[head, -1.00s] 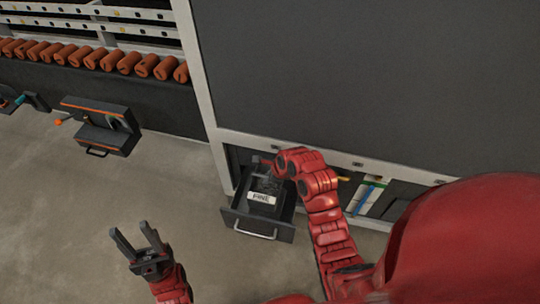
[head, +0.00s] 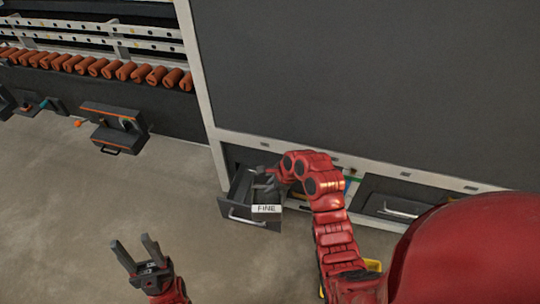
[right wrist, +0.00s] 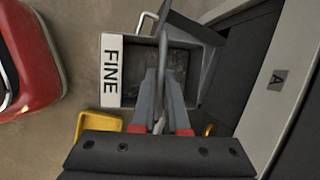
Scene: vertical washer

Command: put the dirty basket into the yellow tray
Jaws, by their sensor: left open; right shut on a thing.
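The basket (head: 266,209) is dark with a white label reading FINE. In the right wrist view the basket (right wrist: 111,72) has a grey, dirty-looking inside. My right gripper (head: 268,173) is shut on its upright handle; the fingers (right wrist: 162,75) are on the bar above the basket's middle. The basket overlaps the right side of the open drawer in the head view; its exact height is unclear. The yellow tray (head: 373,265) shows partly behind my right arm, and its corner shows in the right wrist view (right wrist: 92,124). My left gripper (head: 136,255) is open and empty over the floor.
The open drawer (head: 240,219) has a metal handle at its front. A closed drawer or panel with a handle (head: 400,211) is right of my right arm. The floor between is clear.

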